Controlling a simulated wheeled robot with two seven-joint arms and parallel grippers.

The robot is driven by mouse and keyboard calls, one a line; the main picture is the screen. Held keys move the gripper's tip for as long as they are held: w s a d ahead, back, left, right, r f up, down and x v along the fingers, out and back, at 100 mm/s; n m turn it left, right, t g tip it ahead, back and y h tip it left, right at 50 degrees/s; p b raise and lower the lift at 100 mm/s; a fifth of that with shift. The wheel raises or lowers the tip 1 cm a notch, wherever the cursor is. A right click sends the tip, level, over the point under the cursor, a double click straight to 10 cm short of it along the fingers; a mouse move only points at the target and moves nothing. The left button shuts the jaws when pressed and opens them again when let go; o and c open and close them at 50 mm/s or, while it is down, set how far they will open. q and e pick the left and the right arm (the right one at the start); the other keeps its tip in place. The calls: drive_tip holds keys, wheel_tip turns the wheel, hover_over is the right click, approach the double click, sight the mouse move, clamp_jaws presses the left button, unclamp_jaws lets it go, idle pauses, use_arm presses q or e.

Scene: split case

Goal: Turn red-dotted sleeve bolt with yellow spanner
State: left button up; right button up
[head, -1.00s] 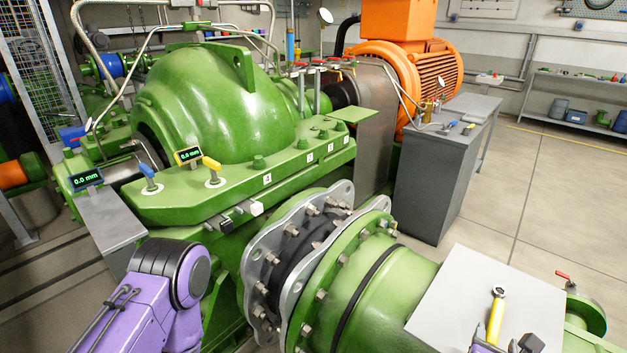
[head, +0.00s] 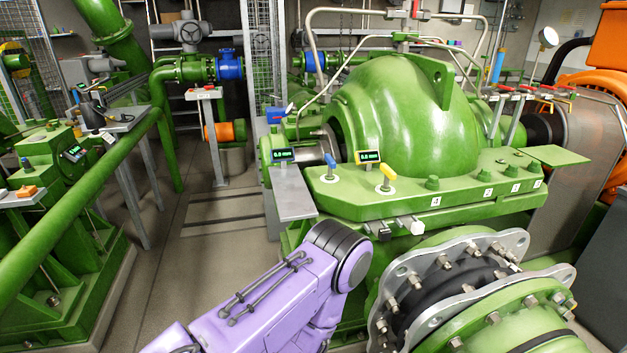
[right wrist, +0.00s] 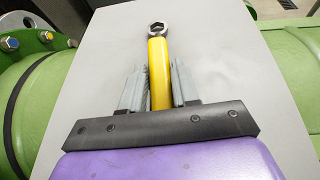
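The yellow spanner (right wrist: 159,75) has a metal ring head and points away from me over a grey plate (right wrist: 225,60) in the right wrist view. My right gripper (right wrist: 159,80) has its fingers close against both sides of the handle and appears shut on it. I cannot tell whether the spanner rests on the plate or is just above it. In the head view, flanged pipe joint (head: 402,270) at the lower right carries several bolts around its rim. I cannot make out a red dot on any bolt. My left arm shows in the head view, but its gripper does not.
A long green pipe (head: 85,210) crosses the left. Floor (head: 190,260) is clear between them.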

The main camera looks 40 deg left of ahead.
clamp_jaws()
drive_tip(key=shift+r, duration=0.1)
wheel_tip(320, 180, up, 6)
drive_tip(key=p, duration=0.4)
